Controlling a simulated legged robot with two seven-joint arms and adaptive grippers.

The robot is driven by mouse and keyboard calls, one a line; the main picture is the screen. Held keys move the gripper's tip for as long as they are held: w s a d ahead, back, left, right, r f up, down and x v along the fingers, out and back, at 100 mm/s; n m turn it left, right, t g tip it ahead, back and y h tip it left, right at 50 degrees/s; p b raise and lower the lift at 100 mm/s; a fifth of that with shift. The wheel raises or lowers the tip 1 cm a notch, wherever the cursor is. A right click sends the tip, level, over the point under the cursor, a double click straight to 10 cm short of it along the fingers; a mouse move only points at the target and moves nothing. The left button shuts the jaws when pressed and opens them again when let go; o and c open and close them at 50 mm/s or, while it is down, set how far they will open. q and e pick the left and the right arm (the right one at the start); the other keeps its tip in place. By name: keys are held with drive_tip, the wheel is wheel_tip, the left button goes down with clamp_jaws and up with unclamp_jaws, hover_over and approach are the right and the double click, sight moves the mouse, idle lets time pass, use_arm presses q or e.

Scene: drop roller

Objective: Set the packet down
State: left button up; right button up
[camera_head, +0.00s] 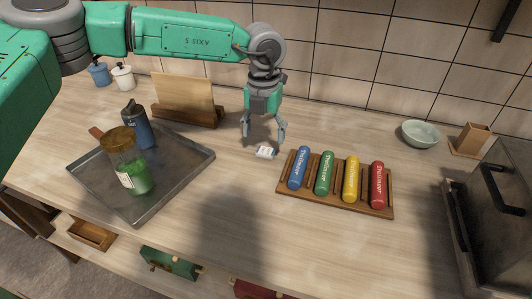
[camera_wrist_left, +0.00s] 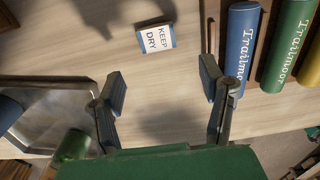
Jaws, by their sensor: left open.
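The packet (camera_head: 265,152) is a small white sachet with blue edges lying on the wooden counter, left of the roller rack. In the left wrist view the packet (camera_wrist_left: 156,39) reads "KEEP DRY" and lies beyond the fingertips, with bare counter around it. My left gripper (camera_head: 264,137) is open and points down just above the packet. In the left wrist view the left gripper (camera_wrist_left: 162,82) has its fingers wide apart with nothing between them. My right gripper is not in view.
A wooden rack (camera_head: 335,205) holds blue, green, yellow and red rollers to the right. A metal tray (camera_head: 185,165) with a green-filled jar (camera_head: 130,168) and a dark bottle (camera_head: 137,126) is at left. A bowl (camera_head: 420,133) stands at back right. The front counter is clear.

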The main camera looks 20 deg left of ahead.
sight(264, 154)
use_arm(q)
wheel_tip(264, 154, down, 7)
drive_tip(key=shift+w+a+r, duration=0.1)
idle(0.3)
drive_tip(key=c, duration=1)
